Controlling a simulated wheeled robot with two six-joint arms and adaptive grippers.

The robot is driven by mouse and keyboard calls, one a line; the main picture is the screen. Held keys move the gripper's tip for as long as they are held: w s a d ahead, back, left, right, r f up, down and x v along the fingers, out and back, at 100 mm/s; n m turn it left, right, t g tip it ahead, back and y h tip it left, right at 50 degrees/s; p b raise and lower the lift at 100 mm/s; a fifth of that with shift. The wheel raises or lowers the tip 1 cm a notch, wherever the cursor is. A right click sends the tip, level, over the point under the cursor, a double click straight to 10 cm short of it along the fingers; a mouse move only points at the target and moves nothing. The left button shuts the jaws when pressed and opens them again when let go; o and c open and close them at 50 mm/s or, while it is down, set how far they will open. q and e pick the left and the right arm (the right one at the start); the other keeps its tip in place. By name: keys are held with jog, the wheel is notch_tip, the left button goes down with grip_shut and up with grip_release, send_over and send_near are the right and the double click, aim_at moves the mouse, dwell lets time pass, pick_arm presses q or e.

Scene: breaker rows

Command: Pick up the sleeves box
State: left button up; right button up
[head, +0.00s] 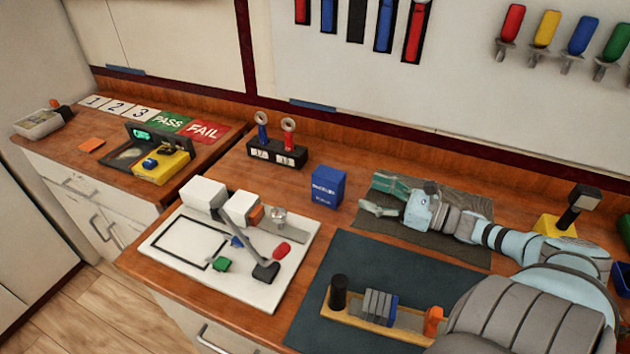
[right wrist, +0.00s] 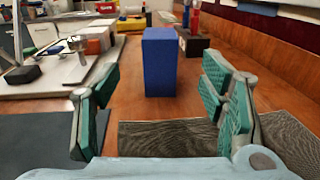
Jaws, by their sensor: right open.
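The sleeves box is most likely the upright blue box (head: 328,187) with small white lettering, standing on the wooden bench. In the right wrist view the blue box (right wrist: 162,62) stands straight ahead, between the two fingers in the picture but beyond their tips. My right gripper (head: 377,196) is to the right of the box, open and empty, over the grey ribbed mat. Its green-padded fingers (right wrist: 160,100) are spread wide, with bare bench between them and the box. My left gripper is not in view.
A white board (head: 290,254) with a lever press and small coloured parts lies left of the box. A black stand (head: 277,153) with two upright tools is behind it. A dark mat (head: 345,262) with a wooden rack (head: 375,318) lies in front. The grey ribbed mat (head: 470,200) is under my right arm.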

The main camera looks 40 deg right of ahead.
aim_at(341, 183)
jog(key=b+x, duration=0.1)
jog(key=x, duration=0.1)
jog(key=b+x, duration=0.1)
jog(key=x, duration=0.1)
jog(key=b+x, duration=0.2)
jog(key=shift+w+a+r, duration=0.15)
jog(key=shift+a+r, duration=0.1)
jog(key=shift+a, duration=0.25)
jog(key=x, duration=0.4)
jog(key=b+x, duration=0.1)
jog(key=x, duration=0.1)
jog(key=shift+w+d+r, duration=0.15)
jog(key=shift+w+d, duration=0.05)
jog(key=shift+d, duration=0.2)
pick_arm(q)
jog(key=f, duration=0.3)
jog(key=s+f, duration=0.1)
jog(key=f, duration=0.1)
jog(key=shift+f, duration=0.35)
pick_arm(e)
jog(key=shift+s, duration=0.1)
jog(key=shift+c, duration=0.4)
